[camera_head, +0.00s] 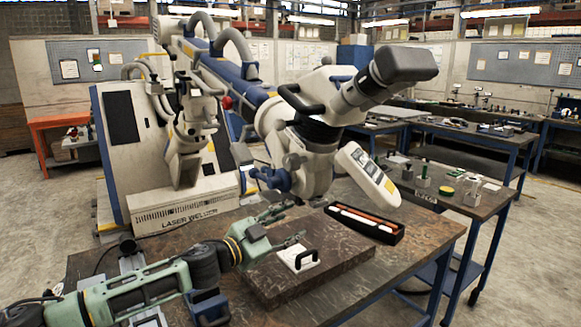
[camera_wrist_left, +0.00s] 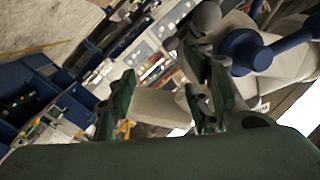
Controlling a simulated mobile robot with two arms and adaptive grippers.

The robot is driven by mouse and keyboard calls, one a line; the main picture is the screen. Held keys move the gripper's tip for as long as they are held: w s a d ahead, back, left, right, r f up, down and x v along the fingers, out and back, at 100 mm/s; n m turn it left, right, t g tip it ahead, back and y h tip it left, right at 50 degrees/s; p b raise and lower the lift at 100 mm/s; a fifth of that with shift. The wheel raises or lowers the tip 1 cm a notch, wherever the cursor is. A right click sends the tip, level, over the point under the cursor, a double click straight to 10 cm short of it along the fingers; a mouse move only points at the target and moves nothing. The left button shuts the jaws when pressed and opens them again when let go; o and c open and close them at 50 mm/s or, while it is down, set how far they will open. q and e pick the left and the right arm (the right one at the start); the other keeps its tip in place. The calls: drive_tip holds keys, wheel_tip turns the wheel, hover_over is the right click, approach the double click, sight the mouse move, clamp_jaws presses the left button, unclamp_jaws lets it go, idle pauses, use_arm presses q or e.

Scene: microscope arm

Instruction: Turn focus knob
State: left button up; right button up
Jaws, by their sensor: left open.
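The microscope (camera_head: 310,140) is a big white and blue arm-mounted unit with a dark eyepiece. A blue knob with several lobes (camera_head: 270,180) sits on its lower left side. The same knob (camera_wrist_left: 245,52) shows large at the upper right of the left wrist view. My left gripper (camera_head: 292,222) is green, open and empty. In the head view it appears just below the knob and above the stone slab, apart from the knob. In the left wrist view its fingers (camera_wrist_left: 160,100) stand spread, with the knob to the right of them. My right gripper is not in view.
A dark stone slab (camera_head: 330,272) lies on the table under the gripper, with a white plate with a black handle (camera_head: 298,256) on it. A black case of rods (camera_head: 365,222) lies behind. The laser welder (camera_head: 185,212) stands at left. A side table (camera_head: 450,200) is at right.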

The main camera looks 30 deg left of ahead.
sight(287, 167)
use_arm(q)
drive_tip(key=s+a+r+m+h, duration=0.1)
drive_tip(key=a+r+m, duration=0.15)
drive_tip(key=r, duration=0.45)
drive_tip(key=s+a+r+m+h, duration=0.1)
drive_tip(key=a+r+m+h, duration=0.15)
drive_tip(key=r, duration=0.45)
drive_tip(key=shift+n+g+y, duration=0.35)
drive_tip(key=shift+n+g, duration=0.05)
drive_tip(key=shift+n, duration=0.2)
drive_tip(key=p+x, duration=0.6)
drive_tip(key=shift+a+r, duration=0.2)
drive_tip(key=shift+a, duration=0.05)
drive_tip(key=shift+w+d+f+p, duration=0.1)
drive_tip(key=shift+w+d+p, duration=0.05)
drive_tip(key=shift+w+p, duration=0.15)
drive_tip(key=shift+w+d+f+p, duration=0.1)
drive_tip(key=shift+w+p, duration=0.05)
drive_tip(key=shift+w, duration=0.2)
drive_tip(key=shift+f, duration=0.1)
drive_tip(key=c, duration=1)
drive_tip(key=shift+c, duration=0.3)
drive_tip(key=shift+f+m, duration=0.1)
drive_tip(key=shift+m, duration=0.2)
